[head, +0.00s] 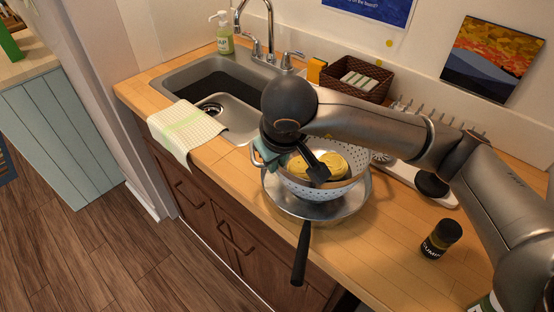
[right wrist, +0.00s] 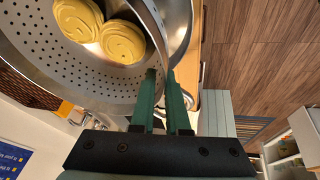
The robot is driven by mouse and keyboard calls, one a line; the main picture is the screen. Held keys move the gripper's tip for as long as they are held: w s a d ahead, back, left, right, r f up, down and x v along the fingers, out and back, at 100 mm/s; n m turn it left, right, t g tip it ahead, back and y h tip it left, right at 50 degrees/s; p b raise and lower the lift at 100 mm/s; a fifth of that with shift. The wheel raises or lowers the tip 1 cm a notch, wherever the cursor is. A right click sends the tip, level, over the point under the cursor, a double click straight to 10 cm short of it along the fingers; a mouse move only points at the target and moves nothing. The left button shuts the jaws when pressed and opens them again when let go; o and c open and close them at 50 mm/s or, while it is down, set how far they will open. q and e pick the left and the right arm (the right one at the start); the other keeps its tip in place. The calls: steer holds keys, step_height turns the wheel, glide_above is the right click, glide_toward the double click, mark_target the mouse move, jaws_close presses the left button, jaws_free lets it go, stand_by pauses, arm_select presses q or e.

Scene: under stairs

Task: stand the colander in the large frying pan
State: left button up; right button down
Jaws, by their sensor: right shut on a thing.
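The perforated metal colander (head: 349,186) is over the large frying pan (head: 345,211), within its outline, and looks slightly tilted. I cannot tell whether its base touches the pan. The pan rests on the counter, its black handle pointing to the front. Yellow coiled nests (head: 330,165) lie in the colander. My right gripper (head: 267,154) is shut on the colander's left rim. In the right wrist view, its green fingers (right wrist: 166,88) pinch the rim of the colander (right wrist: 85,72), with the yellow nests (right wrist: 121,41) inside. My left gripper is not in view.
A sink (head: 213,88) with a draped cloth (head: 185,129) is to the left. A brown basket (head: 363,77) and a dish rack (head: 420,175) stand behind. A dark jar (head: 441,239) is to the right. Bare counter lies between the pan and the jar.

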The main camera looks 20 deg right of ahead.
steer(key=shift+f, duration=0.1)
steer(key=c, duration=0.9)
jaws_free()
steer(key=shift+r, duration=0.25)
steer(key=v, duration=1.1)
steer(key=shift+s+r, duration=0.2)
steer(key=shift+r, duration=0.15)
